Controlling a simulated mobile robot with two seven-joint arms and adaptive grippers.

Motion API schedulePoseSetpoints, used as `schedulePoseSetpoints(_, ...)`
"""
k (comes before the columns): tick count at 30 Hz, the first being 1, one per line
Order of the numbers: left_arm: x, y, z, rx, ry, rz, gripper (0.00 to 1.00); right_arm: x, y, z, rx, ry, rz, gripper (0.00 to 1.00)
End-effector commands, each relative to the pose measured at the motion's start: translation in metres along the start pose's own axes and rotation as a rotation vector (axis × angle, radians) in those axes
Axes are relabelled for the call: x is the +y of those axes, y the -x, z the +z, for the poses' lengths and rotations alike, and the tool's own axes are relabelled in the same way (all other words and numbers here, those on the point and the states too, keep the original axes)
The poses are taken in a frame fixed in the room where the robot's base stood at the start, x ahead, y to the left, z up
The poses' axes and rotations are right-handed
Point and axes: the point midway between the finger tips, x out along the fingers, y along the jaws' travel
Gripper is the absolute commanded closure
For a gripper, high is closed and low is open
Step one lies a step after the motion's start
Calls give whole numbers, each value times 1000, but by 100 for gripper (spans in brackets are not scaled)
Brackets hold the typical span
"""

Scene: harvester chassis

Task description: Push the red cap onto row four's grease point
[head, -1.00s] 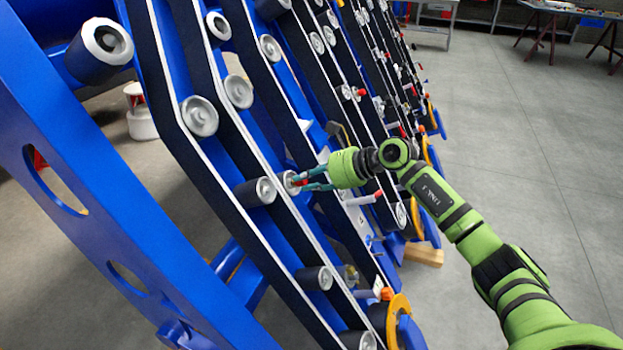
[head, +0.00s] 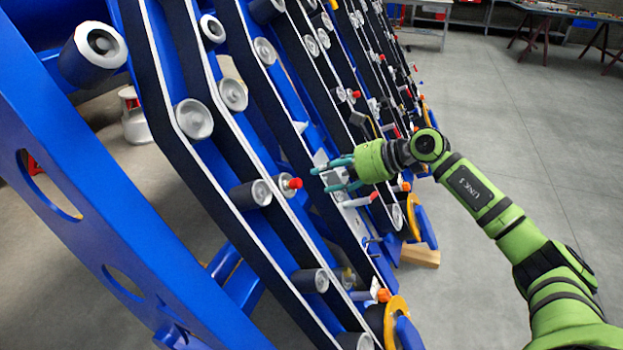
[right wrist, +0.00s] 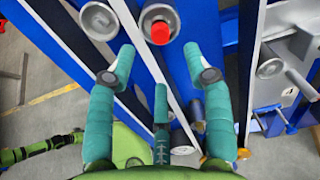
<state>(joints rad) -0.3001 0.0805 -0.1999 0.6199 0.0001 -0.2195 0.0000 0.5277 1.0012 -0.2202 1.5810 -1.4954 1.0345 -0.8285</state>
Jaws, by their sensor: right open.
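The red cap (head: 295,183) sits on the end of a grey roller (head: 252,194) beside the white-edged belt. In the right wrist view the red cap (right wrist: 160,32) is at the centre of the roller's silver end face. I cannot tell from these views whether it is fully seated. My right gripper (head: 323,178) is to the right of the cap, apart from it. Its teal fingers (right wrist: 160,66) are spread and empty, with the cap beyond them. My left gripper is not in view.
Blue frame beams (head: 75,215) and dark belts with several rollers fill the left and middle. A pale bar with a red end (head: 374,196) and an orange cap (head: 384,295) stick out near my right gripper. The floor (head: 520,140) at the right is clear.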

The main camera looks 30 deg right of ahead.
Motion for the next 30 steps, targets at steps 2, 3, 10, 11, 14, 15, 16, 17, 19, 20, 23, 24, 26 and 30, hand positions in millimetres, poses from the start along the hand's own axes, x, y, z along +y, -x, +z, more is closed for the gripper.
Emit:
schedulePoseSetpoints(2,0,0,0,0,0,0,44,0,17,-2,4,0,-1,49)
schedulePoseSetpoints(3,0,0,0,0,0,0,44,0,23,-2,5,0,0,49)
schedulePoseSetpoints(10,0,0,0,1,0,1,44,0,44,-1,1,-1,1,49)
schedulePoseSetpoints(11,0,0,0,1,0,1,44,0,45,0,0,-1,1,49)
schedulePoseSetpoints(14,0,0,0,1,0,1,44,0,46,0,-1,-1,2,49)
schedulePoseSetpoints(15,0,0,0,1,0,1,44,0,46,0,-1,-1,1,49)
schedulePoseSetpoints(16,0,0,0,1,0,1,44,0,46,0,-1,-1,1,49)
schedulePoseSetpoints(17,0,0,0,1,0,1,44,0,46,0,-1,-1,1,49)
schedulePoseSetpoints(19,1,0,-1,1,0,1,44,0,46,0,-1,-1,1,49)
schedulePoseSetpoints(20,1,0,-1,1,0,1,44,0,46,0,-1,-1,1,49)
schedulePoseSetpoints(23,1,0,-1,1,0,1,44,0,46,0,-1,-1,1,49)
schedulePoseSetpoints(24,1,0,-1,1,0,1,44,0,46,0,-1,-1,1,49)
schedulePoseSetpoints(26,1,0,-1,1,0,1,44,0,46,0,-1,-1,1,49)
schedulePoseSetpoints(30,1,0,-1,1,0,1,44,0,46,0,-1,-1,1,49)
